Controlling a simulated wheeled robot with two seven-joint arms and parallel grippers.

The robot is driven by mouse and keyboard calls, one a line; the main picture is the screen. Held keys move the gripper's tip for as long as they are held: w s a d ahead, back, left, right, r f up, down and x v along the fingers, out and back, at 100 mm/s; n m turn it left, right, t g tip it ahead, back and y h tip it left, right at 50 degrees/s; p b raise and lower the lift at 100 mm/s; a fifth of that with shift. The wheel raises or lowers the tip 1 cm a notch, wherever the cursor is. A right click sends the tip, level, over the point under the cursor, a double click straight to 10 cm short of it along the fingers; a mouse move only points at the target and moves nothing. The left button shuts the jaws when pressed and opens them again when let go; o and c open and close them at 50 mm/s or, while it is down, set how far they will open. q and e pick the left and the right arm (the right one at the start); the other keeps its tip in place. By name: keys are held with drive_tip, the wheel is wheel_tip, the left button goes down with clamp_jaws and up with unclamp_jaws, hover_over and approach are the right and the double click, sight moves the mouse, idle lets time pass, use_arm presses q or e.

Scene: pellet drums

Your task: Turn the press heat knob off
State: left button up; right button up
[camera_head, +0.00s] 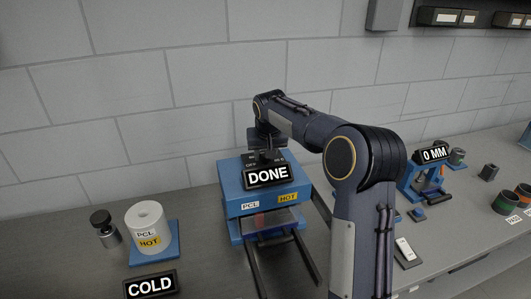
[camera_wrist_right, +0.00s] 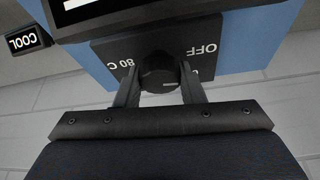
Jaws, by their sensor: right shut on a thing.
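The blue press (camera_head: 237,208) stands on the bench with PCL and HOT labels on its front. The dark heat knob (camera_wrist_right: 157,70) sits on a black plate (camera_wrist_right: 110,47) on the press; the plate reads OFF and 80 C. A short white mark shows on the knob, at its right side in the wrist view, on the side of the OFF lettering; its exact aim is hard to tell. My right gripper (camera_head: 266,151) is over the top of the press, its two fingers shut on the knob from either side. My left gripper is out of view.
A DONE sign (camera_head: 268,177) is at the front of the press top. A white PCL HOT drum (camera_head: 147,222) on a blue base and a COLD sign (camera_head: 151,285) are to the left. A 0 MM gauge (camera_head: 434,154) stands right.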

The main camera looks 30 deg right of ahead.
drive_tip(key=shift+n, duration=0.6)
drive_tip(key=shift+y, duration=0.3)
drive_tip(key=o, duration=1)
drive_tip(key=b+v, duration=0.1)
drive_tip(key=v, duration=0.7)
